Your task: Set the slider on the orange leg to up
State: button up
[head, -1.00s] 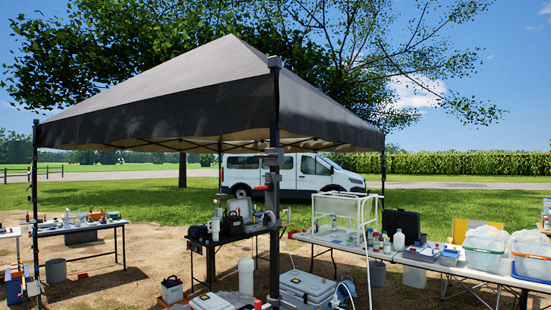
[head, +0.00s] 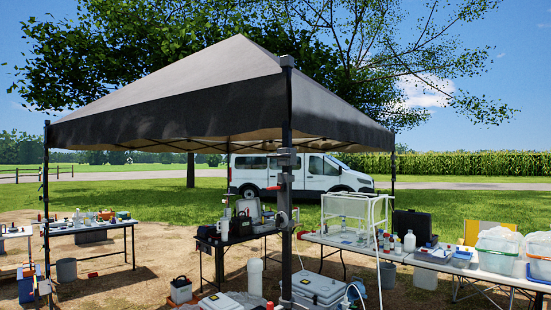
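A black canopy (head: 185,115) stands on dark legs. The near leg (head: 287,225) is upright in the middle of the view. The left leg (head: 46,200) and the far right leg (head: 393,165) also show. No leg looks clearly orange from here, so I cannot tell which is the orange one. My gripper is not in view.
A left table (head: 100,227), a middle table (head: 245,236) and a long right table (head: 405,258) carry sampling gear. Grey cases (head: 318,287) lie on the ground by the near leg. A white van (head: 300,175) is parked behind. Bare ground is open between the left and middle tables.

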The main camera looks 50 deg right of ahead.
aim_at(284, 156)
jog(key=u, duration=0.05)
jog(key=i, duration=1)
jog(key=z, duration=0.05)
